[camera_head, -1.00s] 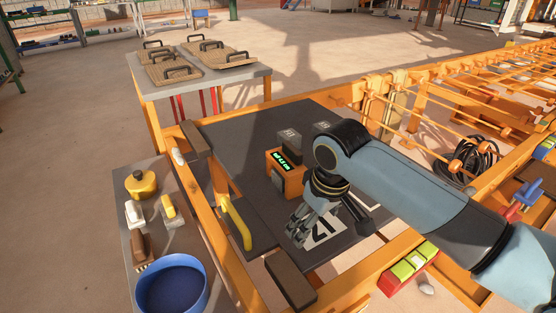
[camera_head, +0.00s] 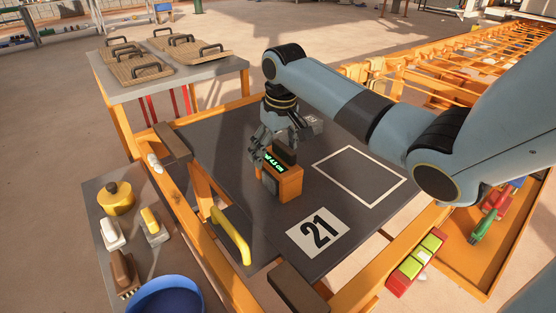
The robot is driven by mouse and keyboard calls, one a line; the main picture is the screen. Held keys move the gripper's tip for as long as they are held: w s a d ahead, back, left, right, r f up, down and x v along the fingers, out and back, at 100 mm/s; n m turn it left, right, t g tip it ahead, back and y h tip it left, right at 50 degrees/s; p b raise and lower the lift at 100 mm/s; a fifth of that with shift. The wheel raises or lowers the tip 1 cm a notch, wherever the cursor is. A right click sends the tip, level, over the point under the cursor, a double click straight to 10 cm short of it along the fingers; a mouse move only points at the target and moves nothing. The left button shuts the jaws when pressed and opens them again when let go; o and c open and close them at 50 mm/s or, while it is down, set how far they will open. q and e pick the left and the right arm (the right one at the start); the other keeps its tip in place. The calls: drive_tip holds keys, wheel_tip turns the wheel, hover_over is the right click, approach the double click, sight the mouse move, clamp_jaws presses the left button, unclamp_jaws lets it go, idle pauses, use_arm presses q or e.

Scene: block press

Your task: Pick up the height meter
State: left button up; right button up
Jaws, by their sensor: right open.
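The height meter (camera_head: 291,187) is an orange box with a dark top piece and a lit green display. It stands upright on the dark grey plate of the press table (camera_head: 232,148). My right gripper (camera_head: 276,148) is open, fingers pointing down, just behind and over the left of the meter's top. Its fingers overlap the meter's upper edge in the picture; I cannot tell whether they touch it. My left gripper is not in view.
A yellow handle (camera_head: 232,236) rises at the left. A side table (camera_head: 172,80) holds handled boards. A blue bucket (camera_head: 166,296) stands front left.

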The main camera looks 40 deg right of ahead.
sight(277, 159)
drive_tip(key=f, duration=0.3)
drive_tip(key=f+b, duration=0.1)
drive_tip(key=shift+d+f, duration=0.2)
drive_tip(key=shift+d, duration=0.05)
drive_tip(key=c, duration=1.5)
drive_tip(key=shift+r, duration=0.1)
drive_tip(key=shift+c, duration=0.5)
drive_tip(key=shift+r, duration=0.1)
